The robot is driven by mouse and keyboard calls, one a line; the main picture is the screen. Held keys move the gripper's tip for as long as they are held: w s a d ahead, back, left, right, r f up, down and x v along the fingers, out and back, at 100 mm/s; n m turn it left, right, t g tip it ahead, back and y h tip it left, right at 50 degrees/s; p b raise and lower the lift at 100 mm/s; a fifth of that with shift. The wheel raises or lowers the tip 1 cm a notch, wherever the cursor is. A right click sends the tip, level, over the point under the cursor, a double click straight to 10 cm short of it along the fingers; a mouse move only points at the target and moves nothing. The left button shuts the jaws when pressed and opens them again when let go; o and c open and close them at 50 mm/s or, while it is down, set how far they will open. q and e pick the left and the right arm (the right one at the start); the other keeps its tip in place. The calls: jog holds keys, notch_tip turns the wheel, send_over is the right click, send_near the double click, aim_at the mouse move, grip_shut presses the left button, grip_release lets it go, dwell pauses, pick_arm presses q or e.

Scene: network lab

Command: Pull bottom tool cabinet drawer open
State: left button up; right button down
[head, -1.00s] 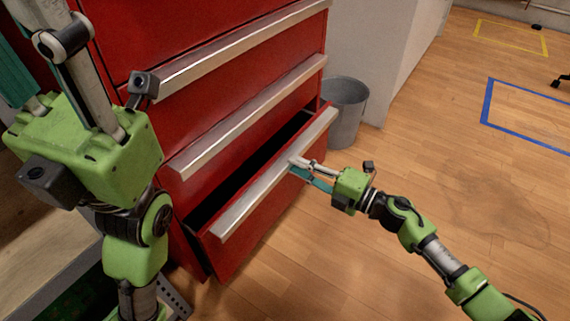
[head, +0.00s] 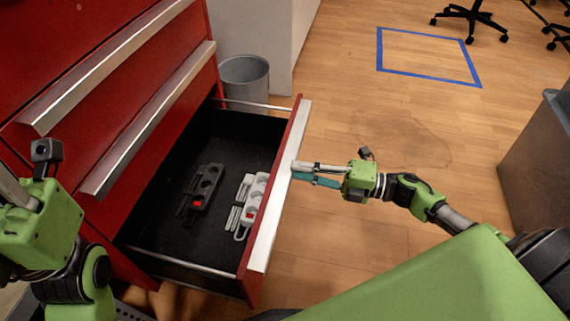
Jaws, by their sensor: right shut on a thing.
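The red tool cabinet (head: 172,88) stands at the left in the head view. Its bottom drawer (head: 160,222) is pulled well out, showing a dark interior. The drawer front carries a long silver handle strip (head: 272,215) along its top edge. My right gripper (head: 296,173) is shut on this handle, about midway along it, reaching in from the right. My left gripper is out of the picture or hidden; only part of my left arm shows at the lower left.
A dark power strip (head: 205,185) and a white power strip (head: 254,200) lie in the drawer. A grey bin (head: 245,82) stands behind the drawer. A blue floor outline (head: 430,75) and office chairs (head: 470,14) are farther back. Open wooden floor lies right of the drawer.

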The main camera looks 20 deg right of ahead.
jog(key=shift+s+d+f, duration=0.35)
jog(key=shift+s+d, duration=0.05)
jog(key=shift+d, duration=0.05)
jog(key=c, duration=2)
grip_release()
jog(key=shift+r, duration=0.1)
jog(key=v, duration=1.2)
